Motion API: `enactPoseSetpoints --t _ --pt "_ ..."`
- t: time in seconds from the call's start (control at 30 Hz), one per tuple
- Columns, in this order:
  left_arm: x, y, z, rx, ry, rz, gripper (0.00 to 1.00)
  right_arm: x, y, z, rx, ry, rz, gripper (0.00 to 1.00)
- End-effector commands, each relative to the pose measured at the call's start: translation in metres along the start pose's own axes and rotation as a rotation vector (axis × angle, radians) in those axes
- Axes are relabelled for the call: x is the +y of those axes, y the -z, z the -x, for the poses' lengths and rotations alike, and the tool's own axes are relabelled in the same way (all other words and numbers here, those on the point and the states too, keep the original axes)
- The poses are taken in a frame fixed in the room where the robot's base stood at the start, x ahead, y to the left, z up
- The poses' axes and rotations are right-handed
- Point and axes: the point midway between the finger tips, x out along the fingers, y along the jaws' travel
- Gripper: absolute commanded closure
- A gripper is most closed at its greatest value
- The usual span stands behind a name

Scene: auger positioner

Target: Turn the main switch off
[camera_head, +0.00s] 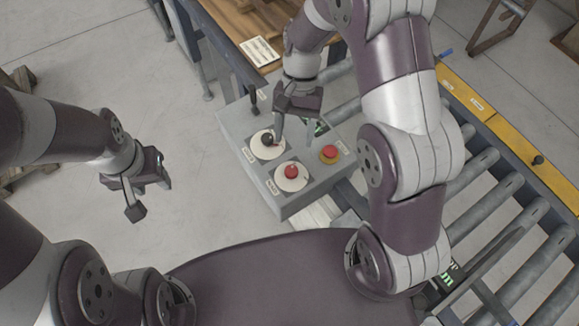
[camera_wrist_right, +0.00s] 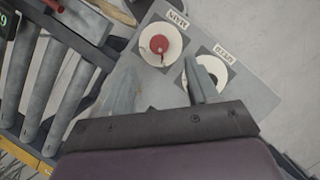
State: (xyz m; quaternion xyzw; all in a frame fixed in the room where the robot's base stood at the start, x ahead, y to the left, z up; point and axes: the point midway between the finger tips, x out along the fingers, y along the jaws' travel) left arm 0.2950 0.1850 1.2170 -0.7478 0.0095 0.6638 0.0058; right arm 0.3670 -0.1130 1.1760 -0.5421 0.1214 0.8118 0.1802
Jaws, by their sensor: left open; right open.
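The grey control box (camera_head: 240,125) stands in the middle of the head view. Its red rotary switch on a white disc (camera_head: 291,172) also shows in the right wrist view (camera_wrist_right: 159,44), beside an upside-down label (camera_wrist_right: 177,20) that seems to read MAIN. A black knob on a second white disc (camera_head: 267,141) sits beside it, partly hidden by a finger in the wrist view. My right gripper (camera_head: 294,132) is open and empty above the box, its fingers pointing down near the black knob; contact cannot be told. My left gripper (camera_head: 146,190) is open and empty, left of the box.
A roller conveyor (camera_head: 470,180) with a yellow rail (camera_head: 500,118) lies to the right. A wooden-topped table (camera_head: 235,20) stands behind.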

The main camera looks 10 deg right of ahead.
Motion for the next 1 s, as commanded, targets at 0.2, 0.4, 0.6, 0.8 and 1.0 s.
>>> enactPoseSetpoints --t 0.2,0.4,0.6,0.8,1.0 --pt "0.000 0.000 -0.005 0.001 0.000 0.000 0.56 0.001 -0.002 -0.054 -0.006 -0.004 0.000 0.41" --pt "0.000 0.000 0.001 0.000 0.000 0.000 0.56 0.001 -0.001 -0.087 -0.002 -0.001 0.000 0.41" --pt "0.000 0.000 0.001 0.000 0.000 0.000 0.56 0.000 0.001 -0.096 0.002 0.000 0.001 0.41" --pt "0.000 0.000 0.001 0.000 0.000 0.000 0.56 0.001 0.001 -0.095 0.002 0.000 0.001 0.60" --pt "0.000 0.000 0.001 0.000 0.000 0.000 0.56 0.001 0.001 -0.095 0.002 0.000 0.001 0.95"
